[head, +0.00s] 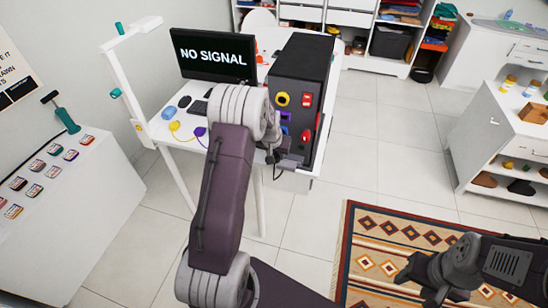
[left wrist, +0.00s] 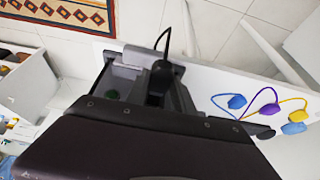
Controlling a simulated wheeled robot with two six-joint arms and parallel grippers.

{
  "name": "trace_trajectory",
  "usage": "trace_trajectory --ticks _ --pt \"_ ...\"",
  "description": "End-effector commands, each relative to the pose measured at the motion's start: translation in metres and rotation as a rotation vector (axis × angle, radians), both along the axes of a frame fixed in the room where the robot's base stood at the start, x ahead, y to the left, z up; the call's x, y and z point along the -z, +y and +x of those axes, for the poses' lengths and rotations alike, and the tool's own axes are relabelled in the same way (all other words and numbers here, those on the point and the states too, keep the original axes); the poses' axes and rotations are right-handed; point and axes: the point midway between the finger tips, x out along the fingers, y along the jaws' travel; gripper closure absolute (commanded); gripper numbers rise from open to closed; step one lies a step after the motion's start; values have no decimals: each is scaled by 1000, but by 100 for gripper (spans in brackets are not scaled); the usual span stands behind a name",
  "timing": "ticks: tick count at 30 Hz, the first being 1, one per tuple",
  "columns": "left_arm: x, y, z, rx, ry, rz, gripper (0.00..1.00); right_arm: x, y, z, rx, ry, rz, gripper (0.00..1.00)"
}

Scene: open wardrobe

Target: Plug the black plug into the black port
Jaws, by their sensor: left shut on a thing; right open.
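The black plug (left wrist: 164,72) shows in the left wrist view with its black cable rising from it. My left gripper (left wrist: 150,88) is shut on it. In the head view my left gripper (head: 281,160) is at the front of the dark computer tower (head: 303,60), low on its port face. I cannot tell whether the plug touches the tower. The black port is not distinguishable; my left arm covers part of that face. Yellow, red and blue or purple ports show there. My right gripper (head: 411,284) is open and empty over the rug, away from the desk.
The white desk (head: 180,132) carries a monitor (head: 212,55), a keyboard, a mouse, and blue, yellow and purple plugs (left wrist: 237,101) with cables. A white cabinet (head: 75,195) stands left, shelves (head: 500,130) right. A patterned rug (head: 385,235) lies on the open floor.

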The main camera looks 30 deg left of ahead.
Motion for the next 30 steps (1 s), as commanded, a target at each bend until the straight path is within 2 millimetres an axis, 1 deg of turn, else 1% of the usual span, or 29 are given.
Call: trace_trajectory --ticks 3,7,30 --pt "-1 2 7 -1 -1 0 100 -3 0 0 0 0 0 51" --pt "0 3 10 -1 0 0 100 -4 0 0 0 0 0 51" --pt "0 3 10 -1 0 0 100 -3 0 0 0 0 0 51"
